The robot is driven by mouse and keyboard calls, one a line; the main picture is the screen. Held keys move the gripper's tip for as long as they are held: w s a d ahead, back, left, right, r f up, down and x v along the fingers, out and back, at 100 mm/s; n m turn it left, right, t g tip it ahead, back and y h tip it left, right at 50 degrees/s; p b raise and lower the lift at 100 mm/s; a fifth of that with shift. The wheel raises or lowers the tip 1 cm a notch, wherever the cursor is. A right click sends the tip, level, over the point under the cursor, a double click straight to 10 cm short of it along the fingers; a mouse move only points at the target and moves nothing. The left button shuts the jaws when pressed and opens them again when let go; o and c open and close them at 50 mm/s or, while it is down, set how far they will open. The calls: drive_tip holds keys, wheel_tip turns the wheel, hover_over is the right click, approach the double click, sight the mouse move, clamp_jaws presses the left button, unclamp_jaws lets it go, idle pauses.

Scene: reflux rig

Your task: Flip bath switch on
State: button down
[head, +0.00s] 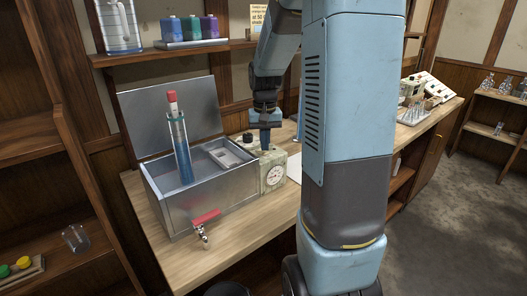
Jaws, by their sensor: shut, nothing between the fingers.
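The bath (180,208) is a grey metal box with its lid (172,115) raised, on the wooden bench at left centre. A pale control box (272,178) with a round dial (275,175) and a dark knob (248,138) adjoins its right side. My gripper (265,147) is shut and empty, pointing down at the top of the control box beside the knob. I cannot tell whether it touches the box. I cannot make out the switch; the gripper covers part of the box top.
A glass tube with blue liquid and a red top (180,150) stands upright at the bath. A red-handled tap (205,218) sticks out at the front. A shelf (160,54) with coloured bottles (191,28) hangs above. The bench front (245,232) is clear.

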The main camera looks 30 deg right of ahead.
drive_tip(key=shift+f, duration=0.5)
idle(0.3)
drive_tip(key=shift+r, duration=3.5)
drive_tip(key=shift+s+a+r, duration=0.1)
drive_tip(key=shift+r, duration=0.05)
drive_tip(key=s+a+r+n+t, duration=0.1)
drive_tip(key=s+a+r+t, duration=0.1)
drive_tip(key=s+a, duration=0.2)
drive_tip(key=s+a+r+n+t, duration=0.1)
drive_tip(key=s+a+r, duration=0.2)
drive_tip(key=s, duration=0.7)
drive_tip(key=s+a+r+n+t, duration=0.1)
drive_tip(key=s+a+r+t, duration=0.1)
drive_tip(key=s+a, duration=0.2)
drive_tip(key=s, duration=0.3)
drive_tip(key=shift+s+a+r+n+t, duration=0.25)
drive_tip(key=shift+s+a+n+t, duration=0.05)
drive_tip(key=shift+a+n, duration=0.1)
